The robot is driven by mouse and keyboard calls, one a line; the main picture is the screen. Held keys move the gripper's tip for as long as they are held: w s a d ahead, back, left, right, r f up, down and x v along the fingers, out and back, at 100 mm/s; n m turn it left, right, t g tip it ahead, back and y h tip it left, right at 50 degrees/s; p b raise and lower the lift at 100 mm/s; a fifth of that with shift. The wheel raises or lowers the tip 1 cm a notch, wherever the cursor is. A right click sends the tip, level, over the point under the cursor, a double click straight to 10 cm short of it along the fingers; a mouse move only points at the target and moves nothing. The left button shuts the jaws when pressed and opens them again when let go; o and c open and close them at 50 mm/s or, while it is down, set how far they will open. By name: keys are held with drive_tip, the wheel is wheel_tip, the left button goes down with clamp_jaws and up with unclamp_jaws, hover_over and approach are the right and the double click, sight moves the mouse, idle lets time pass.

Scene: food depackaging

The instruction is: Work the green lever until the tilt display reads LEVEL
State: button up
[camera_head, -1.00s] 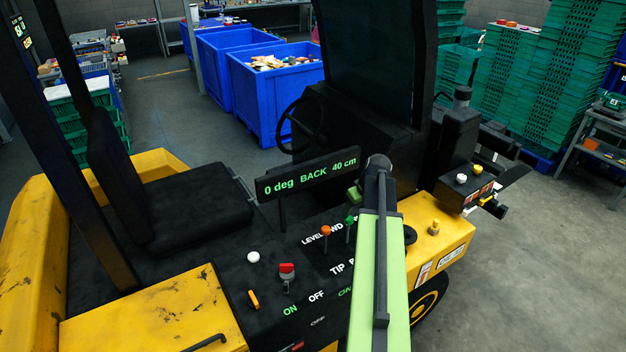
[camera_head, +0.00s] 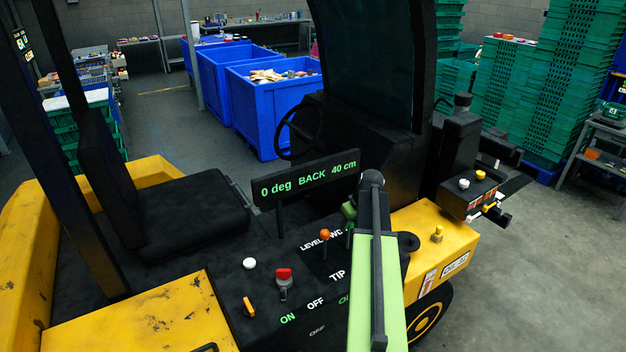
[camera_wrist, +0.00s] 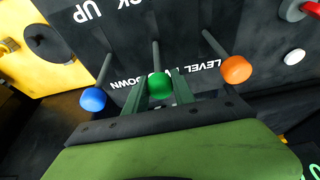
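The green lever (camera_wrist: 160,86) has a round knob on a thin dark stem. In the wrist view its knob sits between the two fingers of my gripper (camera_wrist: 159,92), which look open around it; whether they touch it I cannot tell. In the head view my gripper (camera_head: 349,211) is just above the panel, and my arm hides much of the lever. The tilt display (camera_head: 306,181) reads "0 deg BACK 40 cm" in green.
An orange-knobbed lever (camera_wrist: 236,69) stands to the right of the green one and a blue-knobbed lever (camera_wrist: 93,99) to its left in the wrist view. A red-capped switch (camera_head: 283,275), a white button (camera_head: 249,263) and the black seat (camera_head: 188,218) are nearby.

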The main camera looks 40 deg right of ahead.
drive_tip(key=shift+c, duration=1.4)
drive_tip(key=w, duration=0.3)
drive_tip(key=shift+w+d+f, duration=0.15)
drive_tip(key=shift+w+d, duration=0.05)
drive_tip(key=shift+w, duration=0.1)
idle(2.1)
drive_tip(key=shift+s+a, duration=0.2)
drive_tip(key=shift+s, duration=1.65)
drive_tip(key=o, duration=1)
drive_tip(key=shift+c, duration=0.2)
drive_tip(key=shift+r, duration=0.2)
drive_tip(key=p+v, duration=0.7)
drive_tip(key=v, duration=0.1)
